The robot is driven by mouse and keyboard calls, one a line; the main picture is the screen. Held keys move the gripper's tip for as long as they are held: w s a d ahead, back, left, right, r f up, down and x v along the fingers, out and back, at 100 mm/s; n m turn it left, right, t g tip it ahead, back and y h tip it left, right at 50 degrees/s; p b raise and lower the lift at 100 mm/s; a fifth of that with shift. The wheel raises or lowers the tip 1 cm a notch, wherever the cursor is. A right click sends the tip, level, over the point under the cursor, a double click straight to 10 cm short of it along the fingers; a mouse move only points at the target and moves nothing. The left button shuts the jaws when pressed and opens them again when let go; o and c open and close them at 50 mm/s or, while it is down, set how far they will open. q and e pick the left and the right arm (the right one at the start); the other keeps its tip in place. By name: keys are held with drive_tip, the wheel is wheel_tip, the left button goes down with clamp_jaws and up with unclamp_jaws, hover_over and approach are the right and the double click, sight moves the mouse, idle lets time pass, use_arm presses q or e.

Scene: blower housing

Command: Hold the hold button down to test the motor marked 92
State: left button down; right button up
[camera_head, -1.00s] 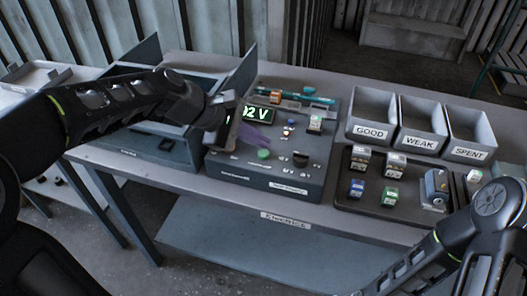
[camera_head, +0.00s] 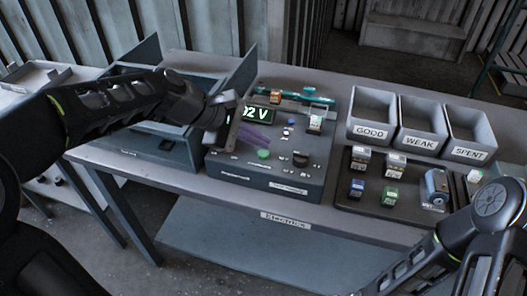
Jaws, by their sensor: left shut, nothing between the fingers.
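The dark test unit (camera_head: 222,172) stands on the bench with a lit green display (camera_head: 258,115); its left digits are partly hidden by my left gripper and "2 V" shows. A green round button (camera_head: 264,154) sits on the panel; I cannot read which button is the hold button. My left gripper (camera_head: 232,142) is shut and empty, over the panel's left part, left of the green button. A blue-grey cylinder like a motor (camera_head: 436,184) lies on the dark tray at the right; the number 92 is not readable. My right arm shows at lower right, its gripper out of view.
Three grey bins marked GOOD (camera_head: 371,133), WEAK (camera_head: 419,142) and SPENT (camera_head: 467,153) stand at the back right. Several small labelled blocks sit on the dark tray (camera_head: 372,207). An open grey box (camera_head: 150,150) is at the left.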

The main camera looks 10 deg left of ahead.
sight(259, 154)
use_arm(q)
drive_tip(key=shift+f, duration=0.1)
drive_tip(key=shift+f, duration=0.35)
drive_tip(key=shift+f+b, duration=0.45)
drive_tip(key=shift+b, duration=0.05)
idle(2.5)
drive_tip(key=shift+r, duration=0.1)
drive_tip(key=shift+r+p, duration=0.8)
drive_tip(key=shift+p, duration=0.05)
wheel_tip(259, 154, up, 5)
drive_tip(key=p, duration=0.4)
drive_tip(key=shift+p, duration=0.35)
